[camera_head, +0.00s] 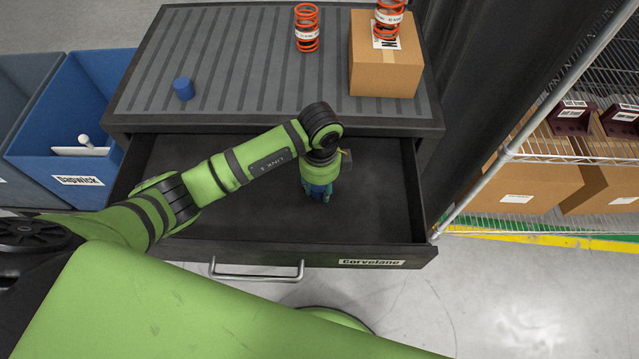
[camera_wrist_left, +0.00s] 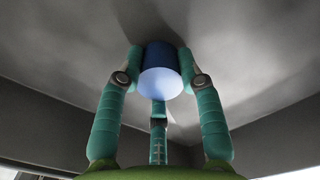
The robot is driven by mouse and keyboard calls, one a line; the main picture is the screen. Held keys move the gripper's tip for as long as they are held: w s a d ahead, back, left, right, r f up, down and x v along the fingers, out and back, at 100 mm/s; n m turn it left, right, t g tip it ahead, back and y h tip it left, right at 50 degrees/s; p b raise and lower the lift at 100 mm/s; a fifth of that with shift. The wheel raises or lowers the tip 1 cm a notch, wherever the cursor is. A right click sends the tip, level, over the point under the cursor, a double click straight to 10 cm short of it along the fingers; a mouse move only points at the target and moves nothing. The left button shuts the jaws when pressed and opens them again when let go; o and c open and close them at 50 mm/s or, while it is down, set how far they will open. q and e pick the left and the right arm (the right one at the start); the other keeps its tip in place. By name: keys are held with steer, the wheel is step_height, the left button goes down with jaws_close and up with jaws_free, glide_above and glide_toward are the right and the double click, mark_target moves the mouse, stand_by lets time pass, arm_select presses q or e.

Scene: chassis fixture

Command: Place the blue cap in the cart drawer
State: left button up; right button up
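The open cart drawer (camera_head: 370,215) is dark and its floor is mostly bare. My left gripper (camera_head: 320,195) points down inside the drawer area, right of its middle. In the left wrist view its teal fingers (camera_wrist_left: 160,80) are closed around a blue cap (camera_wrist_left: 160,82), touching its sides. Whether the cap touches the drawer floor cannot be told. A second blue cap-like cylinder (camera_head: 183,89) stands on the ribbed cart top at the left. My right gripper is not in view.
The cart top (camera_head: 240,60) bears an orange spring (camera_head: 307,28) and a cardboard box (camera_head: 385,75) with another spring (camera_head: 389,18) on it. A blue bin (camera_head: 75,115) stands at the left. A wire shelf (camera_head: 570,150) with boxes stands at the right.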

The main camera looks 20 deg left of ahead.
arm_select(q)
steer(key=o, duration=0.3)
step_height(320, 180, up, 12)
steer(key=shift+r+b, duration=0.2)
steer(key=shift+b, duration=0.1)
stand_by(0.4)
